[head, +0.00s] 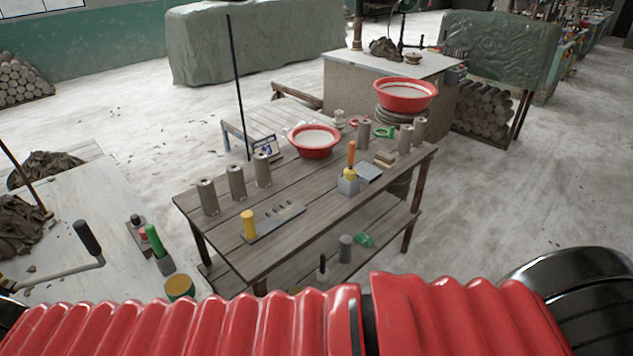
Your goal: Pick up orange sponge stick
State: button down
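An orange stick (351,155) stands upright at the right part of the wooden table. A yellow-orange rounded part (350,172) is at its lower end, which rests in or on a small grey block-shaped holder (348,186). I cannot tell how deep it sits. This looks like the orange sponge stick. My gripper is not in view.
The wooden table (320,197) also holds a yellow cylinder (248,224), a slotted grey plate (275,221), several grey cylinders (236,182), a grey slab (369,172) and a red bowl (314,141). A pale table (105,235) stands at left. Floor is clear at right.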

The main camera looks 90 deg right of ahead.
aim_at(349, 173)
jog(key=z, duration=3.35)
